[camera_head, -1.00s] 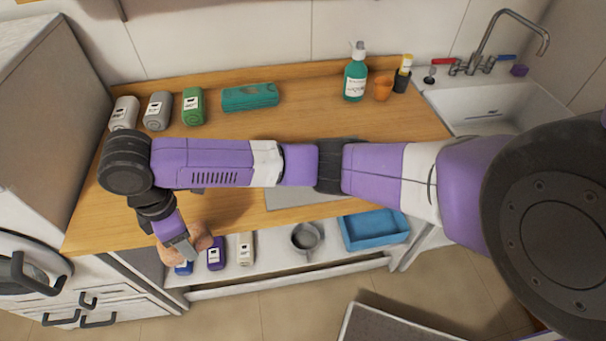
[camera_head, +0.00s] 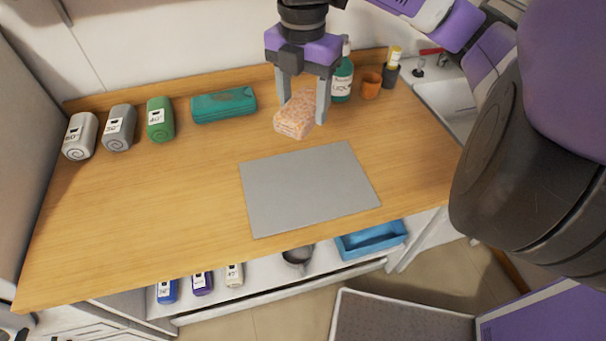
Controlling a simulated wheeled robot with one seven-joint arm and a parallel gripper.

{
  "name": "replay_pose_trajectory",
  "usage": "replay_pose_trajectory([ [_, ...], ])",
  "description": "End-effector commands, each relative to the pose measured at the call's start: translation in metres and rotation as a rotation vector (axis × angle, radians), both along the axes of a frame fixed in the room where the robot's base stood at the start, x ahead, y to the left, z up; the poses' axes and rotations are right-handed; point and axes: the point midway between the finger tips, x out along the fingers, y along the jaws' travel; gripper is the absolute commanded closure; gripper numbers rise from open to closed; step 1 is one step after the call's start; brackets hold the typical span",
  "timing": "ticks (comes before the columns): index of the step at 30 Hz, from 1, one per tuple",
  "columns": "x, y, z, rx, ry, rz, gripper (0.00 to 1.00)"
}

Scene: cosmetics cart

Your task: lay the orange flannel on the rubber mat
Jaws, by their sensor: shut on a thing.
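The orange flannel (camera_head: 295,118) is a pale orange, speckled, block-like bundle. My gripper (camera_head: 303,110) points down and is shut on it, with one finger on each side. The flannel is at the back of the counter, beyond the mat and left of the green pump bottle; I cannot tell whether its underside touches the wood. The rubber mat (camera_head: 308,188) is a flat grey rectangle on the counter, nearer the front edge. It is bare and fully in view.
Grey, darker grey and green rolls (camera_head: 160,120) and a teal case (camera_head: 224,105) stand back left. The pump bottle (camera_head: 342,82), orange cup (camera_head: 371,86) and black holder (camera_head: 390,74) stand right of the gripper. Below are an open drawer and blue tray (camera_head: 372,240).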

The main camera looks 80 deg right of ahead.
Motion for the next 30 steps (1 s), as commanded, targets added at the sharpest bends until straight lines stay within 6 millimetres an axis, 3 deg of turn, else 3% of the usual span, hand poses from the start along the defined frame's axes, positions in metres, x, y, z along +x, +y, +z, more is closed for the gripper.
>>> replay_pose_trajectory([
  [5,-0.011,-0.001,-0.01,0.004,0.0,0.011,0.77],
  [21,-0.01,0.0,-0.136,0.007,-0.001,0.008,0.77],
  [30,-0.01,-0.001,-0.165,0.003,-0.001,0.009,0.77],
])
